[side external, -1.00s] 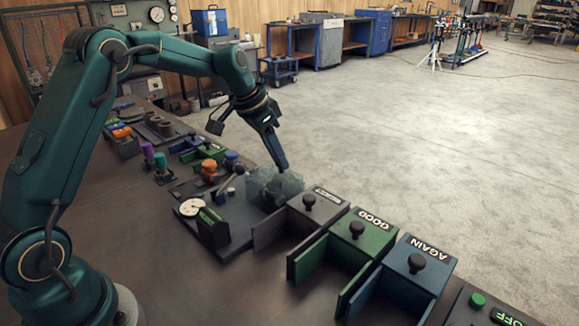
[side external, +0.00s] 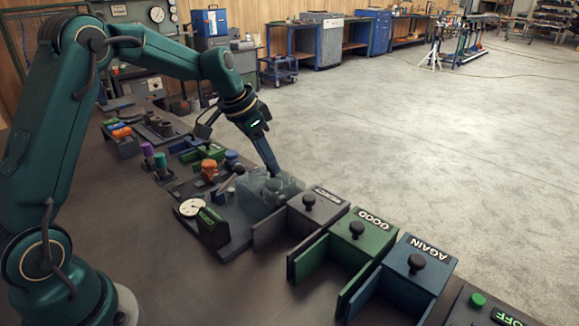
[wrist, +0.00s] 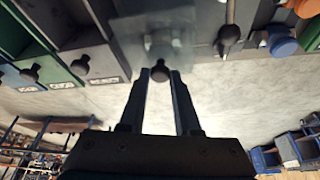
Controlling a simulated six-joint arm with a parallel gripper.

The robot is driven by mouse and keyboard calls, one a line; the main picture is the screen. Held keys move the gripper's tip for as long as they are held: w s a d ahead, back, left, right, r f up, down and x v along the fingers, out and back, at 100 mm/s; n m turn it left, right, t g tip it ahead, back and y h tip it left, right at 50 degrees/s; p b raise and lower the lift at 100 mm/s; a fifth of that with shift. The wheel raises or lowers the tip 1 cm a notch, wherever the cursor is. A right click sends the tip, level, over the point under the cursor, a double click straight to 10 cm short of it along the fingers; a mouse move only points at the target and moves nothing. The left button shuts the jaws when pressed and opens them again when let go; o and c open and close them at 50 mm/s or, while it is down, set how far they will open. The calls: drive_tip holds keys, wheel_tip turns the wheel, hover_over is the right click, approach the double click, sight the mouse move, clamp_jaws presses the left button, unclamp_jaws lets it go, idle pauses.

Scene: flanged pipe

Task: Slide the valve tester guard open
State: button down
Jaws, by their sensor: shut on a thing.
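The valve tester guard (side external: 256,190) is a clear, see-through cover on the dark tester base (side external: 236,228). It also shows in the wrist view (wrist: 128,38) as a pale pane above my fingers. My gripper (side external: 277,173) points down at the guard. In the wrist view, my gripper (wrist: 160,76) has its two fingers on either side of a small dark round knob (wrist: 160,73) at the guard's edge, and is shut on it. A white dial (side external: 191,207) sits on the base to the left. What lies under the guard is blurred by it.
Black, green GOOD (side external: 357,231) and blue AGAIN (side external: 414,262) bins with knobs stand right of the guard. An orange-topped part (side external: 209,168) and several small parts sit to its left. Open floor (side external: 420,140) lies beyond the bench.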

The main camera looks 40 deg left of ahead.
drive_tip(key=shift+s+r, duration=0.1)
drive_tip(key=shift+s, duration=3.05)
drive_tip(key=c, duration=0.6)
unclamp_jaws()
approach(255, 187)
drive_tip(key=shift+s+r, duration=0.15)
drive_tip(key=shift+s, duration=0.05)
drive_tip(key=shift+r, duration=0.1)
